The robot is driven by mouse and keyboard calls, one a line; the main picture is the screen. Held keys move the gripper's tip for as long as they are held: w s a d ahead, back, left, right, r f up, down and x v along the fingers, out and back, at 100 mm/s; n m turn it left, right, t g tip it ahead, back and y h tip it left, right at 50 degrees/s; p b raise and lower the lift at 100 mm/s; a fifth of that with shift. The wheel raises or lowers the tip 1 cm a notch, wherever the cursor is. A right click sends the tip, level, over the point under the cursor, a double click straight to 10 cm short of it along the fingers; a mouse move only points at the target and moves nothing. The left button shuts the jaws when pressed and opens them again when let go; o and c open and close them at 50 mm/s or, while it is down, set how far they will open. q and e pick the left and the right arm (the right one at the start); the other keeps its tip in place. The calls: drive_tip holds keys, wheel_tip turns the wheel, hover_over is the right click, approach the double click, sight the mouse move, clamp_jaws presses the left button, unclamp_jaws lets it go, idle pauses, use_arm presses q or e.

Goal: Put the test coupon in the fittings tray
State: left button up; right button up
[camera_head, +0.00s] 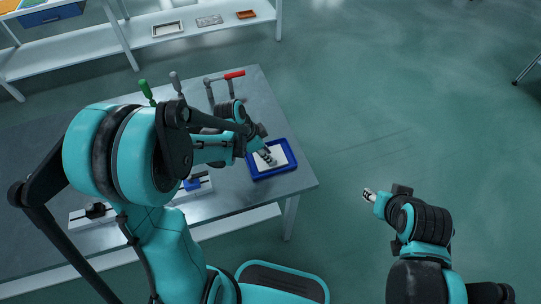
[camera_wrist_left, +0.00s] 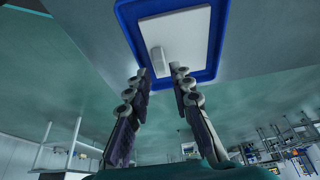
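The fittings tray is a blue tray with a white floor (camera_head: 289,151), near the right end of the grey table. It also fills the top of the left wrist view (camera_wrist_left: 222,40). A small pale block, seemingly the test coupon (camera_wrist_left: 158,60), lies on the white floor in that view. My left gripper (camera_head: 268,156) is over the tray. In the wrist view its fingers (camera_wrist_left: 159,70) are spread, with the block just beyond and between the tips and a gap to each side. My right gripper (camera_head: 368,195) is away from the table, over the floor; its finger gap is too small to judge.
A clamp with a red handle (camera_head: 234,75) stands at the table's back, with a green handle (camera_head: 146,90) and a grey handle (camera_head: 175,80) to its left. White fixtures with a blue part (camera_head: 192,184) and a black part (camera_head: 95,210) are near the front. Shelves stand behind.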

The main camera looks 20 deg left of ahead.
use_arm(q)
drive_tip(key=s+a+r+n+t+y+p, duration=0.2)
drive_tip(key=s+r+n+t+y, duration=0.1)
drive_tip(key=s+r+n, duration=0.8)
wheel_tip(320, 180, up, 5)
drive_tip(key=shift+s+a+f+t+y, duration=0.1)
drive_tip(key=shift+s+a+t+y, duration=0.3)
drive_tip(key=shift+s+t, duration=0.55)
drive_tip(key=shift+s, duration=0.15)
drive_tip(key=shift+f, duration=0.25)
